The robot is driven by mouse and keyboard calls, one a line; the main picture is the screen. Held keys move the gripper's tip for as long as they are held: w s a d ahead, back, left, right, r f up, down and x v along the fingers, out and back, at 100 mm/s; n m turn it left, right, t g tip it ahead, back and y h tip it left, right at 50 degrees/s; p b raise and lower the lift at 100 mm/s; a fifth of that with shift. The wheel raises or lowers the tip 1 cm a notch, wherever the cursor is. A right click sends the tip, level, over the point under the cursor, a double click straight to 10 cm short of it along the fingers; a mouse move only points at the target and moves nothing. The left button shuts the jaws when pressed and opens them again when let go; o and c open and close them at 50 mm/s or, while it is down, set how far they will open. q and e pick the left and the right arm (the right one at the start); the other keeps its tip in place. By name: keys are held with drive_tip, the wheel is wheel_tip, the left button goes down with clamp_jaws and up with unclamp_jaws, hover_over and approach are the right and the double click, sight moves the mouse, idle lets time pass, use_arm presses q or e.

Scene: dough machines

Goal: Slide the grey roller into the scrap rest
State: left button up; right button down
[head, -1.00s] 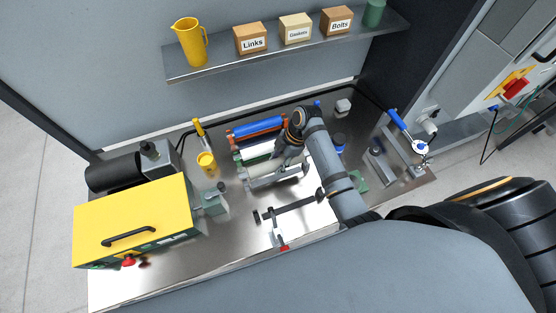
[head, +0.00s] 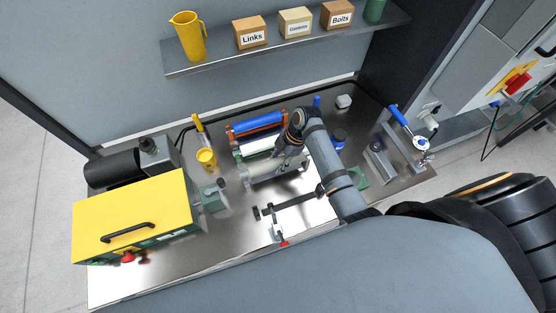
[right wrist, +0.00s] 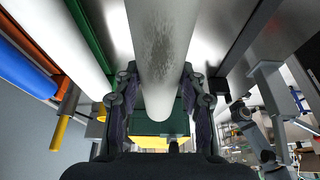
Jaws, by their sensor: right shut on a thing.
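The grey roller (head: 262,170) is pale with a mottled darker patch, seen close up in the right wrist view (right wrist: 162,45). My right gripper (head: 283,158) is shut around it, with a finger on either side of the roller in the right wrist view (right wrist: 164,105). In the head view the roller lies along a low grey frame (head: 288,180) in front of the other rollers. Whether its ends sit in that frame is too small to tell, and I cannot tell for sure which part is the scrap rest. My left gripper is out of view.
Behind it lie a blue roller (head: 257,125), an orange bar and a white roller with green. A yellow-topped machine (head: 130,215) stands left, a yellow cup (head: 206,158) beside it. A clamp (head: 277,228) is in front; a grey bracket (head: 379,165) stands right.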

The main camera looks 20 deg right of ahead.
drive_tip(key=shift+f+b, duration=0.95)
drive_tip(key=shift+f, duration=0.7)
idle(0.5)
drive_tip(key=c, duration=0.7)
unclamp_jaws()
drive_tip(key=shift+o, duration=0.2)
drive_tip(key=shift+o, duration=1.1)
drive_tip(key=shift+r, duration=0.15)
drive_tip(key=shift+p+v, duration=2.15)
drive_tip(key=shift+p, duration=0.05)
